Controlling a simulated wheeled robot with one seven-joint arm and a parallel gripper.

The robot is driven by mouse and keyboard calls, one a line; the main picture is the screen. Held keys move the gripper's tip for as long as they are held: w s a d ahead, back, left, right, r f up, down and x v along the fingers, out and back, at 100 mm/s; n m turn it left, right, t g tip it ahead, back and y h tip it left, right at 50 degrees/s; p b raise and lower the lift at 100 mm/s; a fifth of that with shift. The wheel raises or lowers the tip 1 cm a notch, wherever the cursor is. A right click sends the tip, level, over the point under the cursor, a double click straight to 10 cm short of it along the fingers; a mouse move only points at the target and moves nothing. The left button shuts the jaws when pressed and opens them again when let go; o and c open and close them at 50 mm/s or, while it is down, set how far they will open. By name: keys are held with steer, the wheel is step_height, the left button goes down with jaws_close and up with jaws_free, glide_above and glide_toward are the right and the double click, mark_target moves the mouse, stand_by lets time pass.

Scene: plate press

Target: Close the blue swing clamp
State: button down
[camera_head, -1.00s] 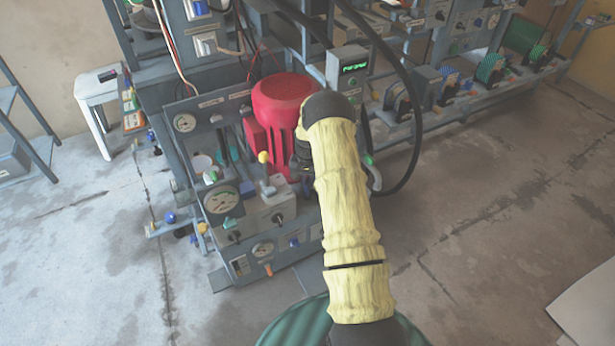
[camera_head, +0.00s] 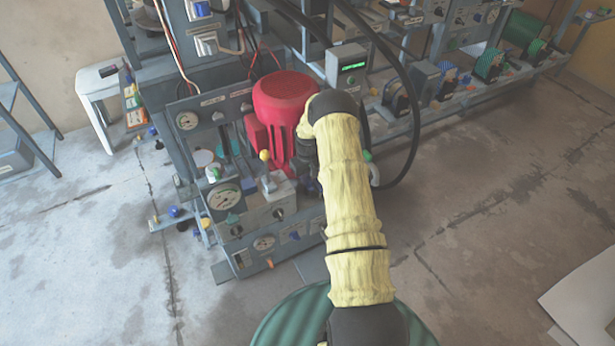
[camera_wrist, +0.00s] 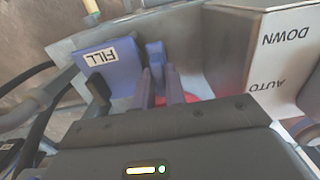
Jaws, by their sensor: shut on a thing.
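In the wrist view, my gripper (camera_wrist: 160,86) has its two narrow fingers close together around the lower part of an upright blue piece (camera_wrist: 155,54). This piece looks like the blue swing clamp's handle, but its full shape and pivot are hidden by the fingers and gripper body. It stands just right of a blue block labelled FILL (camera_wrist: 112,68). In the head view, my arm reaches to the press beside the red motor-like housing (camera_head: 285,97). My fingers and the clamp cannot be made out there.
A grey box marked DOWN and AUTO (camera_wrist: 265,55) stands close right of my fingers. In the head view, a gauge (camera_head: 223,198) and a yellow-topped lever (camera_head: 265,172) sit left of my arm. Black hoses (camera_head: 410,130) arc on the right.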

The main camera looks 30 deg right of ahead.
steer(key=shift+w, duration=0.1)
stand_by(0.3)
steer(key=c, duration=1.4)
jaws_free()
steer(key=shift+c, duration=0.2)
step_height(320, 180, up, 17)
steer(key=p, duration=0.3)
steer(key=shift+r, duration=0.2)
